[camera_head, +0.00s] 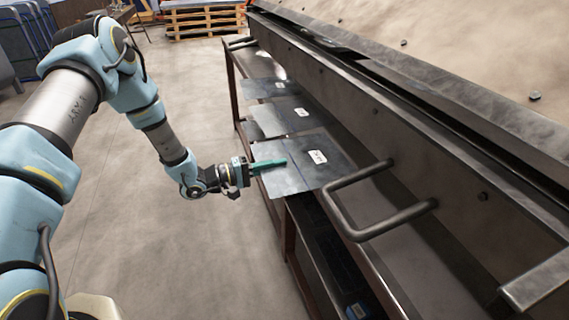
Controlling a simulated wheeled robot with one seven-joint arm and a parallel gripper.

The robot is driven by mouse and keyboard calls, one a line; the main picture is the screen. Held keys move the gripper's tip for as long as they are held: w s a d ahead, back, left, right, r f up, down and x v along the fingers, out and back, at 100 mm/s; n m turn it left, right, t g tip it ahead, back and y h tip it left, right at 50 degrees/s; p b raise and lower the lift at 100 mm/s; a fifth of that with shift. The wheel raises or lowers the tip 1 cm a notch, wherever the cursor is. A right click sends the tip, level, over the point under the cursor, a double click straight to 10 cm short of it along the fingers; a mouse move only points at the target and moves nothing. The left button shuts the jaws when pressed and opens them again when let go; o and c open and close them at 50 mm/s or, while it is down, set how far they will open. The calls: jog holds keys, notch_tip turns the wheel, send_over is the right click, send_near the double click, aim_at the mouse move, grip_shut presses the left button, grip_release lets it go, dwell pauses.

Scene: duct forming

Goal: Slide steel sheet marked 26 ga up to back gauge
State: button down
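Three thin steel sheets lie in a row on the bed of a long dark metal machine: a near sheet (292,181), a middle sheet (270,122) and a far sheet (257,89). Each bears a small white label; the print is too small to read surely, so I cannot tell which is marked 26 ga. My gripper (284,162), with teal fingers, is at the left edge of the near sheet and reaches over it. I cannot tell whether it touches the sheet or how far its fingers are apart. I cannot pick out the back gauge with certainty.
A bent bar handle (383,232) stands out from the machine just right of the near sheet. The machine's long dark beam (400,135) runs along the right of the sheets. Open concrete floor (180,245) lies to the left. Wooden pallets (205,18) stand at the back.

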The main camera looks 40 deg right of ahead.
jog(key=shift+r, duration=0.15)
jog(key=shift+r+p, duration=0.3)
jog(key=shift+r, duration=0.25)
jog(key=v, duration=2)
jog(key=shift+p, duration=0.3)
jog(key=shift+w, duration=0.1)
